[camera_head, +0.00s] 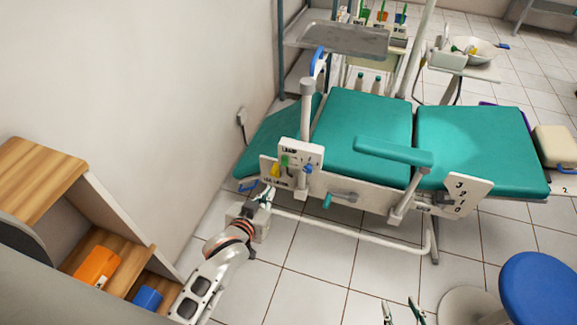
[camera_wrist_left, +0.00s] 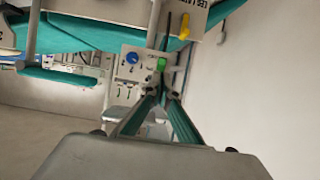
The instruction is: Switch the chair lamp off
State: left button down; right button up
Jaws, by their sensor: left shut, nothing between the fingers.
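A white control panel (camera_head: 301,156) with dark lettering is fixed to the near side of the teal dental chair (camera_head: 365,130). It carries a green switch (camera_head: 285,160) and a blue knob (camera_head: 308,168). In the left wrist view, the green switch (camera_wrist_left: 161,64) and blue knob (camera_wrist_left: 132,58) show ahead of the fingers. A yellow lever (camera_wrist_left: 185,25) is on a neighbouring plate. A paler patch lies on the chair's right cushion. My left gripper (camera_head: 266,193) is shut and empty, just below the panel; contact is unclear. My right gripper (camera_head: 402,308) is open at the bottom edge.
A wooden shelf (camera_head: 45,170) with orange and blue items stands at left. A white rail (camera_head: 350,230) runs low along the chair. A metal tray (camera_head: 340,38) stands behind, and a blue stool (camera_head: 540,285) at lower right. Tiled floor between is mostly clear.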

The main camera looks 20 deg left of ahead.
pick_arm(q)
jog(key=shift+w+r, duration=0.15)
jog(key=shift+w, duration=0.45)
jog(key=b, duration=0.3)
send_near(285, 161)
jog(key=w+d+f, duration=0.1)
jog(key=w+f, duration=0.3)
jog(key=f, duration=0.1)
jog(key=shift+w+d+r, duration=0.1)
jog(key=shift+w, duration=0.55)
